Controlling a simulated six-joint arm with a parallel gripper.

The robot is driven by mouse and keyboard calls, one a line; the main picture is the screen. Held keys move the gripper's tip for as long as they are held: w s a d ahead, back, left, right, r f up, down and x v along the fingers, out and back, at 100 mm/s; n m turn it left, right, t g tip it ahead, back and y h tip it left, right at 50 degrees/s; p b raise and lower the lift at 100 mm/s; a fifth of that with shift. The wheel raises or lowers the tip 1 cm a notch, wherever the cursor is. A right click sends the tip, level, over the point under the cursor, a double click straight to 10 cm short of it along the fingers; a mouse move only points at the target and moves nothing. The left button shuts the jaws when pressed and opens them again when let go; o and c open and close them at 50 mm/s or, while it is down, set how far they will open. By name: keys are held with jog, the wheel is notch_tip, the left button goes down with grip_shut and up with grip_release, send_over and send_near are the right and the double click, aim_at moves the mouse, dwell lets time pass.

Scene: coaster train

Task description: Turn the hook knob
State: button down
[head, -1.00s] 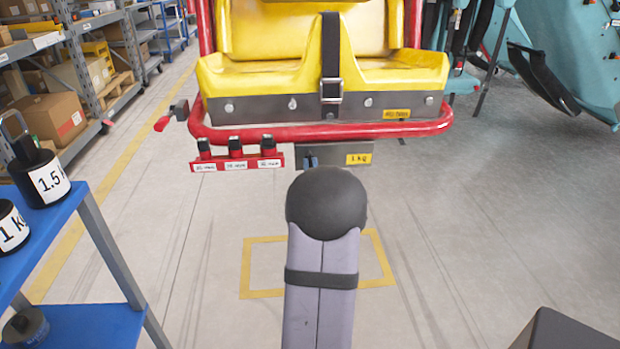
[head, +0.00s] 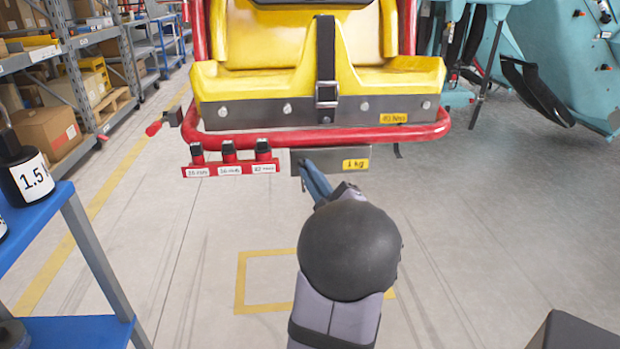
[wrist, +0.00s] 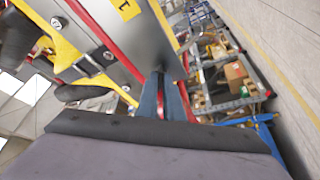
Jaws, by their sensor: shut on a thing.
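My gripper (head: 307,172) has its narrow blue fingers raised to the left end of a grey plate (head: 326,165) with a yellow "1 kg" label, under the front of the yellow seat. The fingers are shut on a small part there, which I take for the hook knob; they hide nearly all of it. In the wrist view, my gripper (wrist: 164,82) reaches the corner of the grey metal plate (wrist: 100,22), and a little red shows between its fingers. I cannot tell the knob's angle.
A red strip (head: 230,169) with several black-topped pegs hangs left of the plate. A red tube (head: 330,138) runs around the seat's front (head: 225,82). A red-ended lever (head: 153,128) sticks out left. A blue shelf (head: 65,225) with black weights stands at left. The floor below is open.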

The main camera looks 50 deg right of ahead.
jog(key=shift+n+y, duration=0.3)
jog(key=shift+n, duration=0.4)
jog(key=c, duration=1.9)
grip_release()
jog(key=shift+s, duration=0.1)
jog(key=p+v, duration=0.1)
jog(key=v, duration=0.6)
jog(key=shift+r, duration=0.1)
